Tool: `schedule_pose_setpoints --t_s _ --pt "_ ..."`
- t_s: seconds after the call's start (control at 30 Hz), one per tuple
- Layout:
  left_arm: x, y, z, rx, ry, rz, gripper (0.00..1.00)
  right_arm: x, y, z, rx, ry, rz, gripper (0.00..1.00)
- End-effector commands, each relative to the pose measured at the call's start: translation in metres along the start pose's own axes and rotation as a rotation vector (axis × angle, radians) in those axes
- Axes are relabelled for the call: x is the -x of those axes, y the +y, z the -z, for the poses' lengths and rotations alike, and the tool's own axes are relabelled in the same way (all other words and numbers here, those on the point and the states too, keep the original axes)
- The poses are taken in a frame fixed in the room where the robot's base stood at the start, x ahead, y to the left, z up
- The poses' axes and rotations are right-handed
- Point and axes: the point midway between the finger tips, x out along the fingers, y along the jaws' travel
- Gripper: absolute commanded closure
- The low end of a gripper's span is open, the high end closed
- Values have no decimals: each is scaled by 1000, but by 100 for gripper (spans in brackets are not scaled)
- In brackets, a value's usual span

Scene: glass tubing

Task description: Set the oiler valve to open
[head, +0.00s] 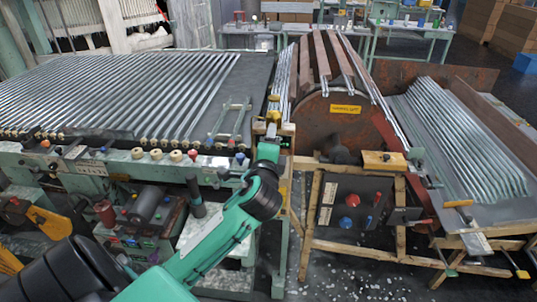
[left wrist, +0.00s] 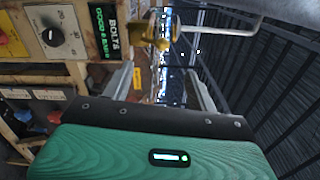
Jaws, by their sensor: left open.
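A brass-yellow fitting, which looks like the oiler valve, shows in the left wrist view (left wrist: 150,30) at the top, just beyond my fingers. A yellow part at the same place shows in the head view (head: 273,115), at the corner between the tube table and the rusty drum. My left gripper (head: 271,131) is just below it in the head view. In the left wrist view my left gripper (left wrist: 160,88) has its two grey fingers spread apart with nothing seen held. Whether the fitting's handle is turned open or shut cannot be told. My right gripper is not in view.
A control panel with a black knob (left wrist: 50,37) is at the left of the wrist view. A pale bent rod (left wrist: 235,22) crosses the top. The tube table (head: 130,90) is left, the rusty drum (head: 345,118) right. A wooden-framed panel (head: 350,205) stands below the drum.

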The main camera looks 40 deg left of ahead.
Motion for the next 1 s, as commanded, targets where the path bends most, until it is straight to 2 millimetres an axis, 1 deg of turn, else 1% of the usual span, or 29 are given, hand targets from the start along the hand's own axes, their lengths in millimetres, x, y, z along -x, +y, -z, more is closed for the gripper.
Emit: schedule_pose_setpoints --t_s 0.03,0.1,0.23,0.37,0.83,0.87,0.93,0.97,1.0 --pt "9 2 1 1 2 0 42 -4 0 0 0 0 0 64" --pt "17 1 0 1 1 1 42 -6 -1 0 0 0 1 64" --pt "27 0 0 0 1 1 42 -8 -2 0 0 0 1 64" --pt "29 0 0 -1 0 0 42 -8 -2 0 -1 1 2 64" --pt "29 0 0 0 0 0 42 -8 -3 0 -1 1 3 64" --pt "28 2 1 0 2 -3 42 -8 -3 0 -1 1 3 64" --pt "23 13 6 2 10 -22 42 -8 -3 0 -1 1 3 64" --pt "20 21 9 3 15 -37 42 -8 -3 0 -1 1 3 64" --pt "14 36 15 7 26 -65 42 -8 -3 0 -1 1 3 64"
